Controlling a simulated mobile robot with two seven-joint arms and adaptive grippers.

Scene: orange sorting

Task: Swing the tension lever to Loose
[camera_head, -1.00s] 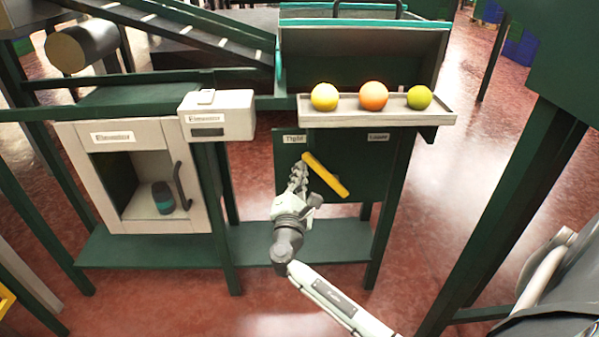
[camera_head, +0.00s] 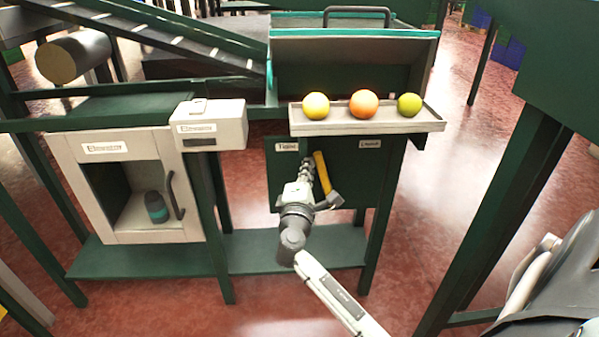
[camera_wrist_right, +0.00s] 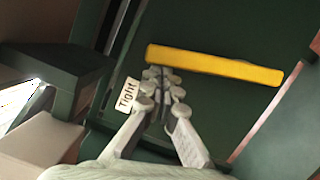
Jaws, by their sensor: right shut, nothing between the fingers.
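The yellow tension lever (camera_head: 321,172) is on a dark green panel (camera_head: 345,192) below the fruit shelf. It stands nearly upright, leaning slightly, between the Tight label (camera_head: 287,147) at left and the Loose label (camera_head: 370,144) at right. My right gripper (camera_head: 307,168) is shut and empty, close against the lever's left side. In the right wrist view the closed fingertips (camera_wrist_right: 160,74) are at the long edge of the lever (camera_wrist_right: 215,65), apparently touching it. The Tight label (camera_wrist_right: 126,95) is beside the fingers there. My left gripper is out of view.
A shelf (camera_head: 368,128) above the panel holds a yellow, an orange and a green fruit. At left is a white cabinet (camera_head: 120,149) with a dark handle, and a small white box (camera_head: 208,126). A green lower shelf (camera_head: 245,245) runs beneath.

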